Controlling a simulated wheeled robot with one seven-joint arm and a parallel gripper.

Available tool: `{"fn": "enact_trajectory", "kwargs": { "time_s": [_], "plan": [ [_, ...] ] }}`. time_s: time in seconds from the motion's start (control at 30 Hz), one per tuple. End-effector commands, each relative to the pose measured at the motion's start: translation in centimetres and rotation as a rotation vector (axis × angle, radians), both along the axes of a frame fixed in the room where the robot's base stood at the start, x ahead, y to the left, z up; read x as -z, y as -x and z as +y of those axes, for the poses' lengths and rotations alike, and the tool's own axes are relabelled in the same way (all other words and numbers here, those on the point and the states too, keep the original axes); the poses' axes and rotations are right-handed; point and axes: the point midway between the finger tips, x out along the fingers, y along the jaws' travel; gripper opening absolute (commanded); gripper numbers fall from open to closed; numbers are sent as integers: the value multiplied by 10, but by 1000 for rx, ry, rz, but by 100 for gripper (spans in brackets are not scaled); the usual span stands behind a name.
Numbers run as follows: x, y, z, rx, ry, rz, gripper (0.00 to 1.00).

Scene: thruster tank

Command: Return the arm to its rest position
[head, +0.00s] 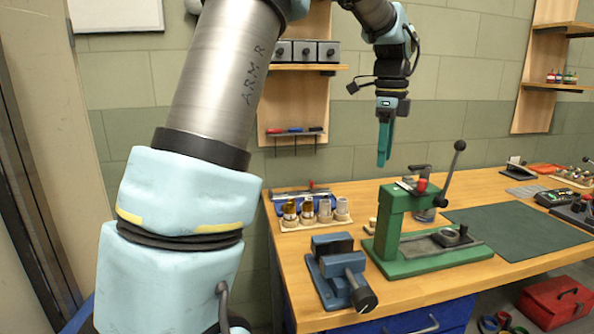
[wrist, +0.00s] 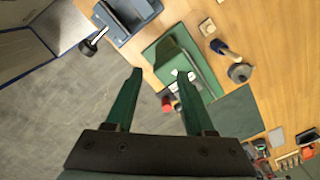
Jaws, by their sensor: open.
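My gripper (head: 386,145) hangs from my raised arm, fingers pointing down, above the wooden bench (head: 310,303) and the green lever press (head: 395,225). In the head view its fingers look edge-on. In the wrist view my gripper (wrist: 158,85) is open, with two green fingers wide apart and nothing between them. The wrist view shows the green press (wrist: 170,50) beyond the fingertips. The fingers touch nothing that I can see.
A blue vise (head: 340,272) stands at the bench front. Several bottle-like parts (head: 308,211) sit left of the press. A dark green mat (head: 520,232) lies right of it. A wall shelf (head: 305,67) is behind my arm. A red toolbox (head: 555,302) is on the floor.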

Motion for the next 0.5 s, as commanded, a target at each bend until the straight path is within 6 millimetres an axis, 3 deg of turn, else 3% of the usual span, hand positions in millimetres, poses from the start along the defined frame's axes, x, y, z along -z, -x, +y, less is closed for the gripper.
{"fn": "enact_trajectory", "kwargs": {
  "time_s": [0.03,0.17,0.3,0.4,0.5],
  "plan": [
    [16,-1,33,-172,4,-3,54],
    [58,6,108,-646,33,-17,54],
    [100,35,185,-1159,76,-29,54],
    [125,65,228,-1486,107,-34,54],
    [144,93,259,-1745,136,-36,54]
  ]
}}
